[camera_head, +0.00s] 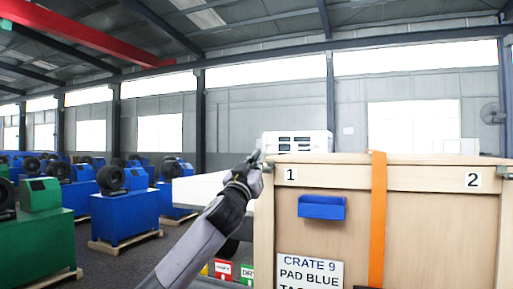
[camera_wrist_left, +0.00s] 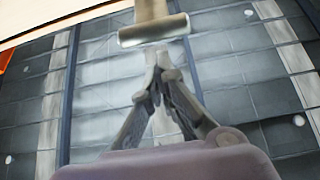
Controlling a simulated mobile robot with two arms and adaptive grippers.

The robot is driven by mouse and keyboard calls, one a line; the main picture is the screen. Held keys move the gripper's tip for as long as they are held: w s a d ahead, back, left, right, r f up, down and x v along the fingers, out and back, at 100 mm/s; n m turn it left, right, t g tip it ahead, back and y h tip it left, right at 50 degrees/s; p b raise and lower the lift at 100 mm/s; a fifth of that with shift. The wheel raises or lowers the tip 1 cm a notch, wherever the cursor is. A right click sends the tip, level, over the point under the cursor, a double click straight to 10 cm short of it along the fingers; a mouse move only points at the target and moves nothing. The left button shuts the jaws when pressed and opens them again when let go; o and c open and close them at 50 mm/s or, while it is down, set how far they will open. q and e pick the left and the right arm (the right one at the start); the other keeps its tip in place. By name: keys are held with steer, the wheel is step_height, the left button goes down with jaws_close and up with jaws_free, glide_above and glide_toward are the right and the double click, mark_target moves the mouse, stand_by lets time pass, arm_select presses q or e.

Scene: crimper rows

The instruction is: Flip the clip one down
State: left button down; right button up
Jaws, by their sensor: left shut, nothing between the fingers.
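The wooden crate (camera_head: 412,228) stands at the right in the head view, with label 1 near its upper left corner and label 2 near its upper right. Clip one (camera_head: 267,168) is a small dark piece at the left corner, beside label 1; its exact pose is too small to tell. In the left wrist view a metal clip bar (camera_wrist_left: 153,31) shows just ahead of the fingertips. My left gripper (camera_head: 255,157) is at the crate's upper left corner. Its fingers (camera_wrist_left: 157,62) are shut and empty, close to the bar; contact cannot be told. My right gripper is out of view.
An orange strap (camera_head: 378,220) runs down the crate front, and a blue holder (camera_head: 321,207) is fixed on it. Clip two (camera_head: 506,173) is at the right corner. Blue machines (camera_head: 124,215) and a green one (camera_head: 38,225) stand at the left.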

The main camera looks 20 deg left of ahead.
arm_select(q)
steer(key=shift+w+a+f, duration=0.1)
steer(key=shift+f, duration=0.35)
